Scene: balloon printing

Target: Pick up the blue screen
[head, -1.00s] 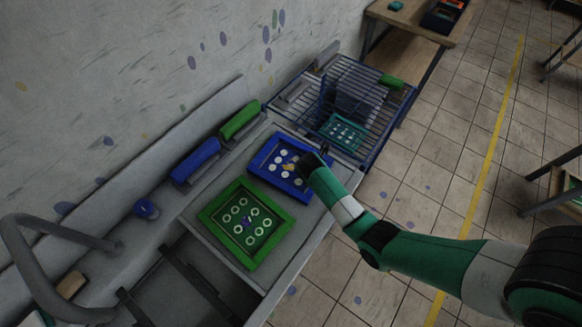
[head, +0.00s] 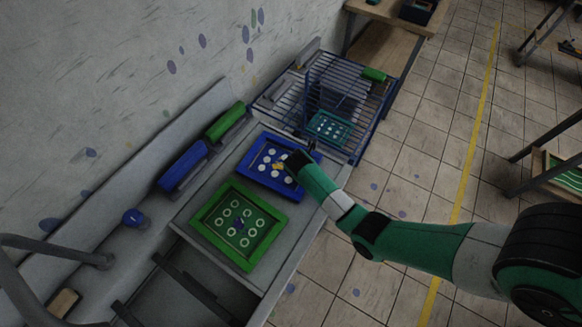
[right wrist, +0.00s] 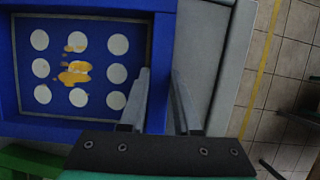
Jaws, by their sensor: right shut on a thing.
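The blue screen (head: 253,176) is a blue frame with white dots and orange smears. It lies flat on the grey worktop, beyond the green screen (head: 237,225). My right gripper (head: 306,152) is at its right edge in the head view. In the right wrist view, the two fingers (right wrist: 160,72) stand on either side of the right rim of the blue screen (right wrist: 75,5) and are shut on it. I cannot tell whether the screen is raised at all. My left gripper is not in view.
A blue wire rack (head: 362,155) with a teal screen (head: 330,128) stands just behind. Blue (head: 183,165) and green (head: 226,122) bars line the wall side. A blue knob (head: 133,217) is at the left. Open tiled floor lies to the right.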

